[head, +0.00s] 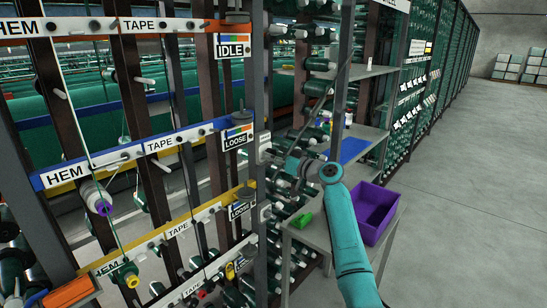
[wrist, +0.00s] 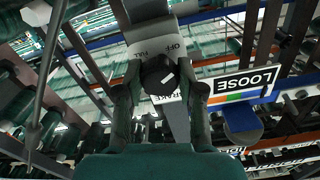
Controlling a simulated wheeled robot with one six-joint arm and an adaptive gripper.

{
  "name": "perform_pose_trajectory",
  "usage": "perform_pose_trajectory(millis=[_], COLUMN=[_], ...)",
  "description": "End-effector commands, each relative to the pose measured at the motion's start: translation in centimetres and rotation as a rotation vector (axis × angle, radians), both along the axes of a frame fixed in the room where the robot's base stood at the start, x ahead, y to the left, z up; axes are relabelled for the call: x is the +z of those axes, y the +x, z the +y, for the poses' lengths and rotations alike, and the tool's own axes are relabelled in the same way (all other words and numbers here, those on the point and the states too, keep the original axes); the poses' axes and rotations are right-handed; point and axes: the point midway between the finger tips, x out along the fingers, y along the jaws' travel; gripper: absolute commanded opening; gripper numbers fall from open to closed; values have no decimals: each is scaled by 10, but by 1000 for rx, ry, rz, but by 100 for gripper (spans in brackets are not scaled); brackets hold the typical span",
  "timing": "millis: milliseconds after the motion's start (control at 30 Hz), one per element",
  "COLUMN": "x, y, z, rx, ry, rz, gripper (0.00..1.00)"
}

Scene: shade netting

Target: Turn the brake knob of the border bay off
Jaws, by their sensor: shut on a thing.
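In the wrist view a dark round knob (wrist: 157,73) with a short white mark sits on a pale dial plate. The plate (wrist: 172,40) reads FULL at its upper left and OFF at its upper right, with BRAKE partly hidden below. The white mark shows on the knob's lower right side. My gripper (wrist: 161,88) has one finger on each side of the knob and is shut on it. In the head view my gripper (head: 292,166) is at the post beside the middle LOOSE sign, and the knob is hidden there.
A LOOSE sign (wrist: 246,84) with a grey weight (wrist: 243,124) hangs close right of my gripper in the wrist view. In the head view a purple bin (head: 374,212) and a green item (head: 302,220) sit on a grey table. The right floor is clear.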

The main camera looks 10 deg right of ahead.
Motion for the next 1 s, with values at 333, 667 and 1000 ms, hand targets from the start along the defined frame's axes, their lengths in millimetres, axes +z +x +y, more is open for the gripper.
perform_pose_trajectory(millis=[333, 667, 1000], x=[-3, -3, -4], y=[0, 0, 0], z=[0, 0, 0], rx=[2, 2, 2], ry=[-145, -184, -185], rz=[-100, -128, -128], gripper=[3, 3, 43])
